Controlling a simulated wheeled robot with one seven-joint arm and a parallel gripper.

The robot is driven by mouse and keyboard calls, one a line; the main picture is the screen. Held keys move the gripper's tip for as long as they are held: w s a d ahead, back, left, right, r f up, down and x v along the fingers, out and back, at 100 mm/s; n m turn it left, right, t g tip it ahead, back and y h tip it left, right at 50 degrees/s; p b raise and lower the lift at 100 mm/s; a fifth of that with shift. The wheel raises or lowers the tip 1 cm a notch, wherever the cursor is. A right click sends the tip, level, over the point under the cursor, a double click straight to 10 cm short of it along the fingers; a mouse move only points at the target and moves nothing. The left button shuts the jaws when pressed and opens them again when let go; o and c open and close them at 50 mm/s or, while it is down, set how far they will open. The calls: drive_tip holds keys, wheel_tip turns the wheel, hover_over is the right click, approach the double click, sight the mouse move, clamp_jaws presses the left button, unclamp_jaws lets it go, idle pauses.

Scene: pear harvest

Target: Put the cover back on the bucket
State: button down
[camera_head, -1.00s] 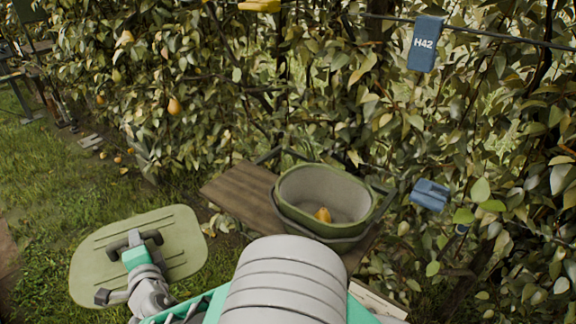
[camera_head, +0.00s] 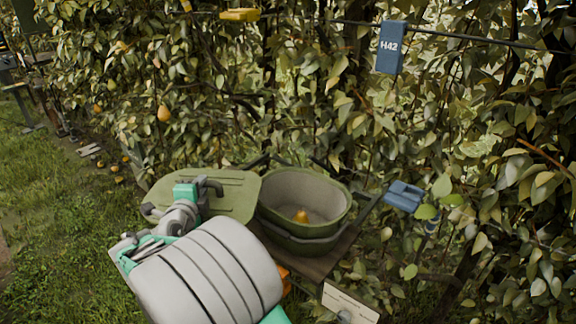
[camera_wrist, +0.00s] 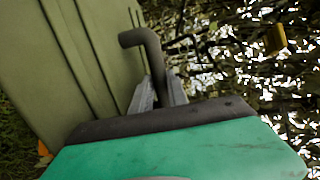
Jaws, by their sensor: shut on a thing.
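The green cover (camera_head: 236,192) hangs from my gripper (camera_head: 203,189), left of the bucket in the head view. My gripper is shut on the cover's dark bent handle, which shows in the wrist view (camera_wrist: 142,40). The cover's ribbed underside or top fills the left of that view (camera_wrist: 75,60), steeply slanted in the picture. The green bucket (camera_head: 300,243) stands open on a wooden board, with a yellow pear (camera_head: 301,216) inside. The cover's right edge meets the bucket's left rim in the picture; I cannot tell whether they touch.
The wooden board (camera_head: 318,268) carries the bucket. A pear hedge with wires stands close behind. A blue H42 tag (camera_head: 389,47) hangs above and a blue clip (camera_head: 404,196) is right of the bucket. A white sign (camera_head: 350,302) is in front. Grass lies left.

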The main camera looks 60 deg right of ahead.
sight(247, 186)
drive_tip(key=s+d+m+g, duration=0.1)
drive_tip(key=s+d, duration=0.1)
drive_tip(key=d, duration=0.1)
drive_tip(key=s+d+m+g+h, duration=0.1)
drive_tip(key=s+d, duration=0.2)
drive_tip(key=d, duration=0.1)
drive_tip(key=s+d+r+g, duration=0.1)
drive_tip(key=s+d, duration=0.1)
drive_tip(key=d, duration=0.1)
drive_tip(key=shift+s+d+m+g+b, duration=0.2)
drive_tip(key=shift+m+g+b, duration=0.1)
drive_tip(key=shift+m+b, duration=0.1)
drive_tip(key=s+d+r+m+g, duration=0.2)
drive_tip(key=s+d+m+g, duration=0.25)
drive_tip(key=s+d, duration=0.75)
wheel_tip(247, 186, down, 7)
drive_tip(key=a, duration=0.1)
drive_tip(key=shift+s+a+n+h+b, duration=0.2)
drive_tip(key=shift+s+n+h+b, duration=0.15)
drive_tip(key=shift+n+h, duration=0.1)
drive_tip(key=shift+f+g+b, duration=0.25)
drive_tip(key=shift+f+b, duration=0.5)
drive_tip(key=shift+b, duration=0.25)
drive_tip(key=c, duration=1.2)
unclamp_jaws()
